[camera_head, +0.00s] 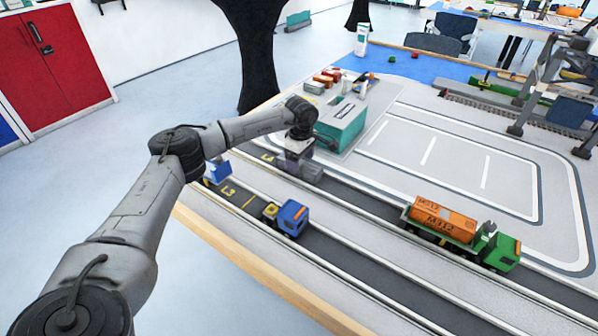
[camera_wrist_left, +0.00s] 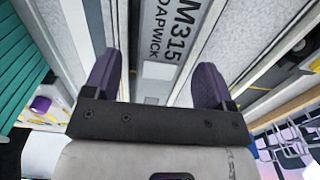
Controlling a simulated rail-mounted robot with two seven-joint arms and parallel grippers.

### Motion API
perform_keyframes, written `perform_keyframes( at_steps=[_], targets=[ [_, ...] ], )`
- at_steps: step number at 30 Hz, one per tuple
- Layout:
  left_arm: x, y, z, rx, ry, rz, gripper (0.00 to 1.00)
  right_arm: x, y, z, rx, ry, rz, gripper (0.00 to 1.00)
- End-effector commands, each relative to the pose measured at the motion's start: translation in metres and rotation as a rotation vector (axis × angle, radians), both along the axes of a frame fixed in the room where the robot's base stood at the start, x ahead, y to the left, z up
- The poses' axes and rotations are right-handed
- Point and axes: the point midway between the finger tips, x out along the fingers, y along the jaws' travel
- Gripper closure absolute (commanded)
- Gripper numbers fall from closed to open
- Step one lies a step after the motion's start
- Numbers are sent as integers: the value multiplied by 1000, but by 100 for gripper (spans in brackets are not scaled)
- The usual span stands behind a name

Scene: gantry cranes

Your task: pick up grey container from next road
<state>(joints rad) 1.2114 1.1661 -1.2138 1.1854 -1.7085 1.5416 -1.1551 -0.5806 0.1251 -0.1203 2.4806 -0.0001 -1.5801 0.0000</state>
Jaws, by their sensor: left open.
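The gripper hides the rest. My right gripper is not in view.
A teal block (camera_head: 341,122) stands close behind the gripper. A blue-cab truck (camera_head: 290,217) stands on the near road. A green truck (camera_head: 497,250) with an orange container (camera_head: 440,219) stands on the farther road. Small coloured containers (camera_head: 327,78) sit behind the teal block.

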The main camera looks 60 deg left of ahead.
Motion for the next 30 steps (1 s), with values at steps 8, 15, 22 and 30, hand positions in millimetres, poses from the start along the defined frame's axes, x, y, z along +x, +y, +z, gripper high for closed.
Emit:
perform_keyframes(
  at_steps=[8,15,22,30],
  targets=[
    [0,0,-22,0,-1,0,22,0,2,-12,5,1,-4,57],
    [0,0,-22,0,0,0,33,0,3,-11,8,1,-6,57],
    [0,0,-22,0,0,0,55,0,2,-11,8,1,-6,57],
    [0,0,-22,0,0,0,80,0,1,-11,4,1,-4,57]
  ],
)
